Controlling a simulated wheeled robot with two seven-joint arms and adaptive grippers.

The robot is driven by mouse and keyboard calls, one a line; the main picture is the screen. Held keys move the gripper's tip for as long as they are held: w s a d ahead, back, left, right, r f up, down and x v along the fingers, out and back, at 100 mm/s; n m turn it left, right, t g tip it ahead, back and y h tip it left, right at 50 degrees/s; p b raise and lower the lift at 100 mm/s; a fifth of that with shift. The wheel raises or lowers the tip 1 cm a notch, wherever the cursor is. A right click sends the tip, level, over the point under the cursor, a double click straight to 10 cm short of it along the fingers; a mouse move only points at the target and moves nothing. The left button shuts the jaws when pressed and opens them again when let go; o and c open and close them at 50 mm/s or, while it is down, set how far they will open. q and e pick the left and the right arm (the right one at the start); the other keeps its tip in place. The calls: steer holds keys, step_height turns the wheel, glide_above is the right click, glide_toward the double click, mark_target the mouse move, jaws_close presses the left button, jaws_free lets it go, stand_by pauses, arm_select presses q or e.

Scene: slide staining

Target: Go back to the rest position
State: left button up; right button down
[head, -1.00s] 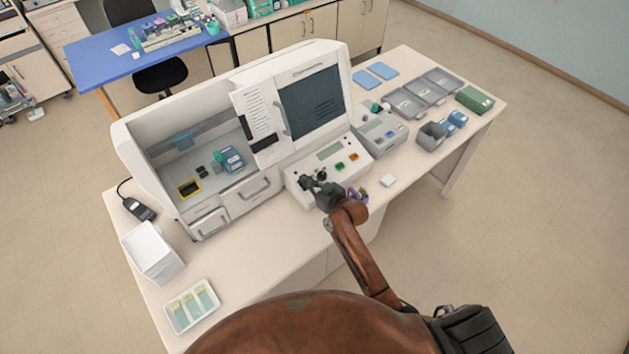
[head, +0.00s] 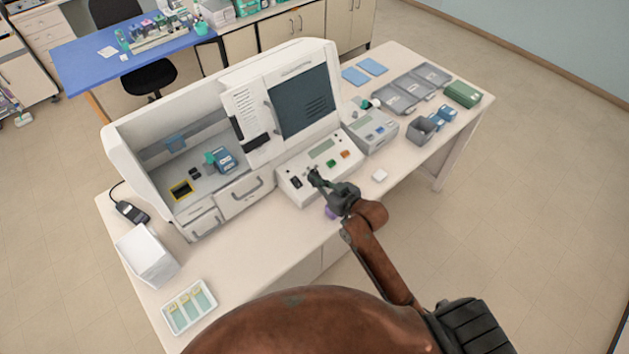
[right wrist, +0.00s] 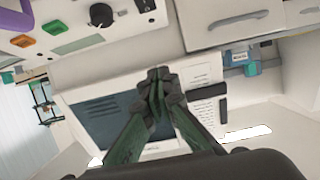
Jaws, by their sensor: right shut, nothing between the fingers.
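My right gripper (head: 314,177) is shut and empty. In the head view it is over the front control panel (head: 322,165) of the white staining machine (head: 225,140). In the right wrist view its dark green fingers (right wrist: 157,82) meet at the tips, with the machine's dark window and panel behind them. I cannot tell from these views whether the fingertips touch the panel. The panel carries green and orange buttons and a black knob, which shows in the right wrist view (right wrist: 101,14). My left gripper is not in view.
A small grey device (head: 371,130), grey trays (head: 398,97) and a green box (head: 462,94) stand on the right of the table. A white bin (head: 146,254) and a slide tray (head: 189,306) are at the left front. The front middle of the table (head: 265,262) is clear.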

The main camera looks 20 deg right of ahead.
stand_by(0.4)
steer(key=s+d+f+m+g+h, duration=0.1)
steer(key=s+d+f+g+h, duration=0.2)
steer(key=s, duration=0.9)
steer(key=s+d+f+m+g+h, duration=0.15)
steer(key=s+d+f+g, duration=0.35)
steer(key=s, duration=0.7)
steer(key=s+d+f+m+g+h, duration=0.15)
steer(key=s+d+f, duration=0.3)
steer(key=s, duration=0.75)
step_height(320, 180, down, 41)
steer(key=a+g+b, duration=0.2)
steer(key=b, duration=0.8)
steer(key=s+f+b, duration=0.4)
steer(key=s+f, duration=0.6)
steer(key=f, duration=0.3)
steer(key=s+f+n+g+b, duration=0.1)
steer(key=s+f+b, duration=0.3)
steer(key=s+f, duration=0.6)
step_height(320, 180, down, 3)
steer(key=shift+s+f+y+b, duration=0.15)
steer(key=shift+s+y+b, duration=0.1)
steer(key=shift+y+b, duration=0.15)
